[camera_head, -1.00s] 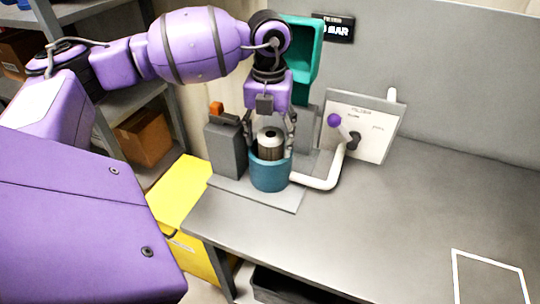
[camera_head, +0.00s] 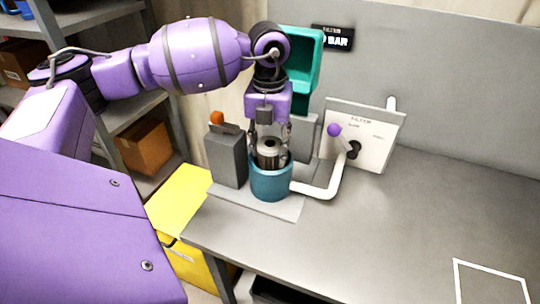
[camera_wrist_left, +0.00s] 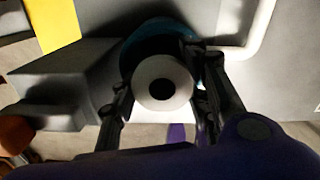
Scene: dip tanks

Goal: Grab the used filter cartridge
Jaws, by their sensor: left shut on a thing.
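The used filter cartridge (camera_head: 268,156) is a dark grey cylinder with a pale top and a dark centre hole. It stands inside the blue-teal filter housing (camera_head: 271,183), with its upper part showing above the rim. In the left wrist view the cartridge's round pale top (camera_wrist_left: 162,82) sits between the fingers. My left gripper (camera_head: 268,147) points down from above and is shut on the cartridge, one finger on each side. The cartridge's lower part is hidden in the housing. My right gripper is not in view.
A white pipe (camera_head: 323,191) runs from the housing to a panel (camera_head: 365,129) with a purple-knobbed lever (camera_head: 335,130). A grey block (camera_head: 226,158) stands left of the housing. A teal open bin (camera_head: 304,62) is behind. The bench (camera_head: 400,220) is clear at right, with a white outline (camera_head: 490,264).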

